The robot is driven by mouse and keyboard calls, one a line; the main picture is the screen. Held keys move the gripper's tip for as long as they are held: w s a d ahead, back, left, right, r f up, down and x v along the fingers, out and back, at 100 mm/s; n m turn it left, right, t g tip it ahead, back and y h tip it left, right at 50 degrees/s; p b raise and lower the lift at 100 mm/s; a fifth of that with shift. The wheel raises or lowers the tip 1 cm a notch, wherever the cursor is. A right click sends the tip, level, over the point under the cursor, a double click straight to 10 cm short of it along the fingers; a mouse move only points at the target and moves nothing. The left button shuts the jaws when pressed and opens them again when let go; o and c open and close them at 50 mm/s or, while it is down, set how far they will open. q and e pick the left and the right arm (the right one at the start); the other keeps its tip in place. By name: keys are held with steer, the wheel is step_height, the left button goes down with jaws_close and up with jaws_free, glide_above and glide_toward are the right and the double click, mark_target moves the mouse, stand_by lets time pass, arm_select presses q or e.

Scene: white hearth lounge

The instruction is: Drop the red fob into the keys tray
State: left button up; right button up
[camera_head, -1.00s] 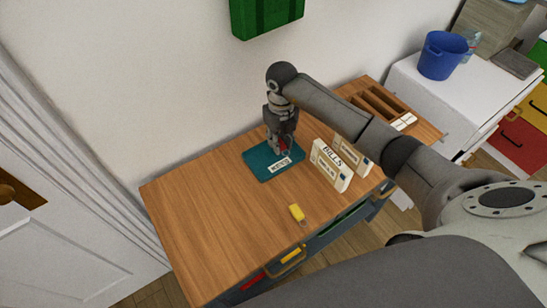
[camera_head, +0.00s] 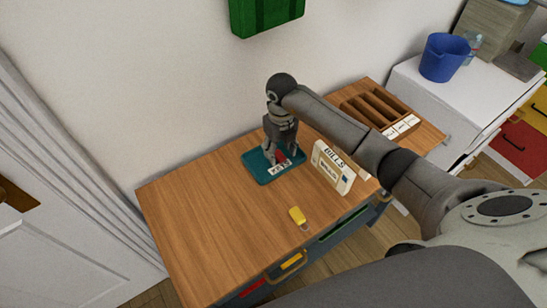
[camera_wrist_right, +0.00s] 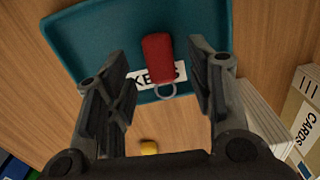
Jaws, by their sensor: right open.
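The red fob (camera_wrist_right: 157,58) with its metal ring shows over the teal keys tray (camera_wrist_right: 90,48), across the KEYS label, in the right wrist view. In the head view the fob (camera_head: 281,157) is a small red patch at the tray (camera_head: 258,172); whether it rests fully flat is hard to tell. My right gripper (camera_head: 281,162) is just above the tray. Its fingers (camera_wrist_right: 160,85) are spread on both sides of the fob, with gaps between them and it. My left gripper is out of view.
A BILLS letter holder (camera_head: 331,168) stands right of the tray. A yellow fob (camera_head: 297,216) lies near the table's front edge. A brown slotted organizer (camera_head: 376,110) is at the far right. The wooden tabletop's left part (camera_head: 200,215) is clear.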

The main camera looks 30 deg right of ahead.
steer(key=shift+r, duration=0.2)
step_height(320, 180, up, 12)
steer(key=shift+f, duration=0.15)
steer(key=shift+f, duration=0.1)
stand_by(0.5)
